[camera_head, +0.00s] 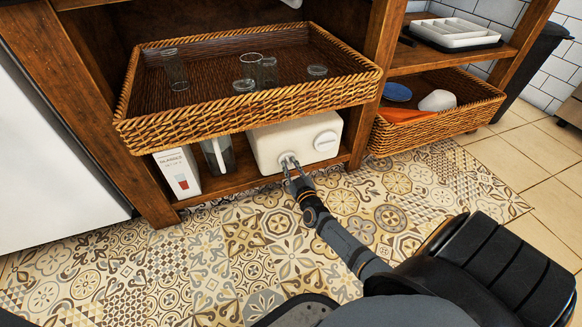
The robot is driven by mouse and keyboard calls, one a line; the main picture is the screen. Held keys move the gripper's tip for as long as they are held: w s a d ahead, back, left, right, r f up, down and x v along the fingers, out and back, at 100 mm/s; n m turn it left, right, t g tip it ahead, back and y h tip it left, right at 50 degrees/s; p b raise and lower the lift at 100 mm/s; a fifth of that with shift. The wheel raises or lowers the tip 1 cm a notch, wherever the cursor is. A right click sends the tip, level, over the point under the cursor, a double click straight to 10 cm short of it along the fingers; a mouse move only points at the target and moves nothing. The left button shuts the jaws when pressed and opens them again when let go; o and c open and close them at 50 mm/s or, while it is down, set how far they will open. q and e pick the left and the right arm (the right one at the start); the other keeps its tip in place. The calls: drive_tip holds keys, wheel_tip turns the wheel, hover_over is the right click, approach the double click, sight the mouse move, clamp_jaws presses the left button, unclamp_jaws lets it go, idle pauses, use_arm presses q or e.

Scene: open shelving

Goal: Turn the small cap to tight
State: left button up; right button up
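A white container (270,143) lies on the low shelf under the wicker tray, its front facing me. Its small cap (288,158) is at the lower left of the front, and a larger round cap (326,141) is at the upper right. My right gripper (291,165) reaches in from below with its fingertips at the small cap, partly covering it. The fingers look slightly apart, one to each side of the cap; whether they press on it is too small to tell. My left gripper is not in view.
Above the container, a wicker tray (250,117) holds several glasses. A white carton (178,172) and a glass pitcher (217,154) stand to its left. A wicker basket (425,132) with dishes sits to the right. The patterned floor (180,265) in front is clear.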

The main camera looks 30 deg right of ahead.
clamp_jaws()
